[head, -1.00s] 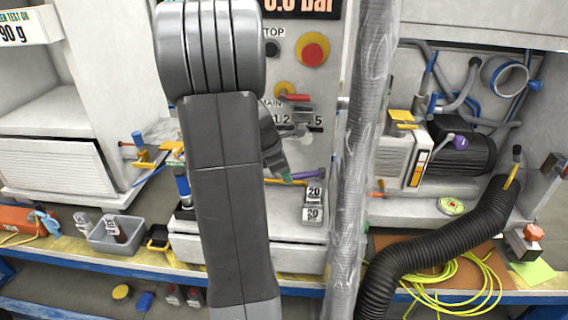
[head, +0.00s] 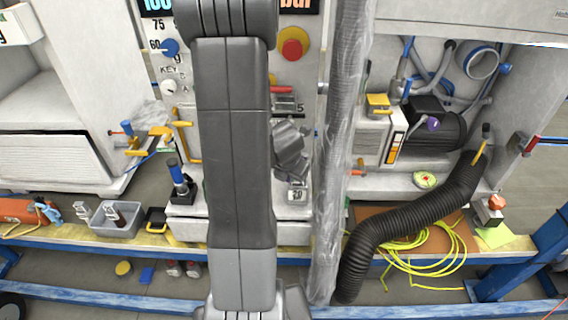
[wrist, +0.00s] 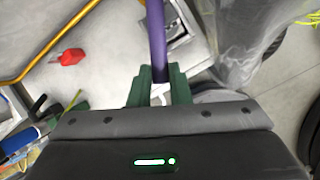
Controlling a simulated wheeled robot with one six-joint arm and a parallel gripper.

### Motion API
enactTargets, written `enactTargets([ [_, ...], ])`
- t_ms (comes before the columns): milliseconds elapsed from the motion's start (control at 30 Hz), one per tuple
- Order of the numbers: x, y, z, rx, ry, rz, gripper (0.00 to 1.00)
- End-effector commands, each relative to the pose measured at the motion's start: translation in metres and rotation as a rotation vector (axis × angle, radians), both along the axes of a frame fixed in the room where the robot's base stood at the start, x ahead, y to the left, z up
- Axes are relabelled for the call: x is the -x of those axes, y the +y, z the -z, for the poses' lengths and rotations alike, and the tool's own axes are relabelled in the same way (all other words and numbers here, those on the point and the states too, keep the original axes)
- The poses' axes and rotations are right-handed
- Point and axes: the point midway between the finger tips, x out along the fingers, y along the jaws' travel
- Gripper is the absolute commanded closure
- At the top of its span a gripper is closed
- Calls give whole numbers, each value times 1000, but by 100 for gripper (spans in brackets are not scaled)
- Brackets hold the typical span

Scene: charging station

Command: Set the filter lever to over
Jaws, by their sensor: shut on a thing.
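A purple lever (wrist: 156,35) runs down from the top edge of the wrist view. My gripper (wrist: 158,88) has green fingers, and they are closed around the lower end of this rod. Whether it is the filter lever cannot be read, as no label shows on it. In the head view my arm stands in front of the panel and hides the fingertips and the purple lever. The wrist end of my arm is just above a small block marked 20 (head: 297,193).
A red push button (head: 292,43) and a red-handled lever (head: 283,90) are on the panel. A wrapped vertical pipe (head: 335,150) stands close to the right of my wrist. A yellow handle (wrist: 45,50) and a red part (wrist: 68,57) lie left in the wrist view.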

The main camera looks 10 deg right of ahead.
Motion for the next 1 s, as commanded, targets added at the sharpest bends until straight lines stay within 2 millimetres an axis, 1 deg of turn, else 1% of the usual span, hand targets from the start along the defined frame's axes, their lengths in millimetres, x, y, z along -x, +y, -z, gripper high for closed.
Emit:
enactTargets([
  [33, 1, -2, -3, -1, 1, -11, 100],
  [200, 3, -4, -1, 1, -1, -43, 100],
  [633, 3, -5, 0, 2, -1, -52, 100],
  [667, 3, -5, 0, 2, -1, -52, 81],
  [700, 3, -5, 0, 2, -1, -52, 73],
  [767, 3, -5, 0, 1, -1, -51, 62],
  [1000, 3, -5, 0, 1, -1, -51, 61],
])
